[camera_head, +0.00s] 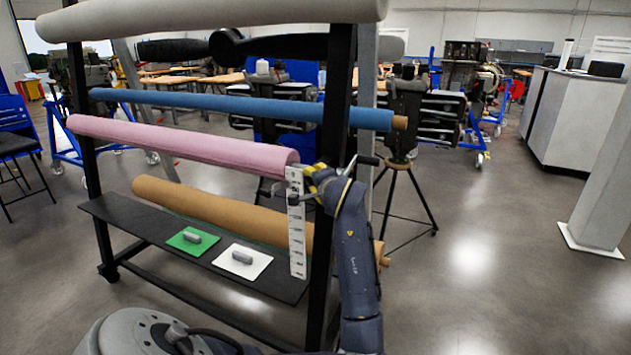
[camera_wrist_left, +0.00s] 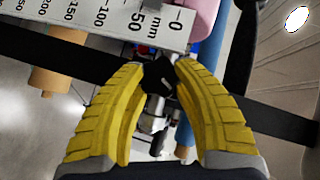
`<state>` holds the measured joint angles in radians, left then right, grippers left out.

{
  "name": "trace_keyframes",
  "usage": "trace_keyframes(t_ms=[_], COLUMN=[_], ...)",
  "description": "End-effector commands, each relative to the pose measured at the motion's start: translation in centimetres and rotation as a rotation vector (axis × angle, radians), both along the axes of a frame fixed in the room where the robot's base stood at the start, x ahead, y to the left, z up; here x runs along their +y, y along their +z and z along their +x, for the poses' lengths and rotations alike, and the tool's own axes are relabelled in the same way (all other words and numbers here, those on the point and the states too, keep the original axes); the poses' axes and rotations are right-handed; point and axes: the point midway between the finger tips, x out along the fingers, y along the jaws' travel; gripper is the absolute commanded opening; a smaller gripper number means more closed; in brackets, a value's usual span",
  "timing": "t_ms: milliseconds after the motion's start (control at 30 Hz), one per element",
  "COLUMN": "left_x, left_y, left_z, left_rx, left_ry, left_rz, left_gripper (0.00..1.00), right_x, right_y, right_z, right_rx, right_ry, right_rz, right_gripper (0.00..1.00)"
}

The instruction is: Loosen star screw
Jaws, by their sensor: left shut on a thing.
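My left gripper (camera_head: 314,182) is at the right end of the pink roll, against the rack's right post. In the left wrist view its yellow fingers (camera_wrist_left: 160,68) close from both sides on a small black star screw (camera_wrist_left: 159,78). The screw sits just below the zero end of a white measuring scale (camera_wrist_left: 120,20) marked in mm. In the head view the scale (camera_head: 297,235) hangs upright, and the fingers largely hide the screw. My right gripper is not in view.
A black rack (camera_head: 340,90) carries a blue roll (camera_head: 240,107), a pink roll (camera_head: 180,143) and a brown roll (camera_head: 220,207). Open floor (camera_head: 480,250) lies to the right.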

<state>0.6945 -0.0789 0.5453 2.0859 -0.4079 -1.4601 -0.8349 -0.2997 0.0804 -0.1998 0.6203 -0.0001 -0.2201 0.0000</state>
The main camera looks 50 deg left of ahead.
Motion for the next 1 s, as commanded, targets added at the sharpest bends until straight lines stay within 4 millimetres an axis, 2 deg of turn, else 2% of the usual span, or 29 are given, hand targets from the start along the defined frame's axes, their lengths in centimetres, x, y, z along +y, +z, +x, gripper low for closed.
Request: trace_keyframes(t_ms=[633,667,900,1000], left_x=[0.43,0.43,0.25,0.20], left_y=[-0.16,-0.16,-0.09,-0.07], left_z=[-0.47,-0.47,-0.28,-0.21], left_rx=[-0.011,-0.011,-0.015,-0.015], left_ry=[0.013,0.013,0.007,0.006], left_rz=[-0.047,-0.047,-0.047,-0.047], left_gripper=[0.01,0.34,0.62,0.63], right_x=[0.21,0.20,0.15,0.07], right_y=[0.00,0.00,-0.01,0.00], right_z=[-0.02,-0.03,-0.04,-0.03], right_rx=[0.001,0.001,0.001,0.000], right_ry=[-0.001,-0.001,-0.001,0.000], right_rz=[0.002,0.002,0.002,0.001], right_gripper=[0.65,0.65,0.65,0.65])
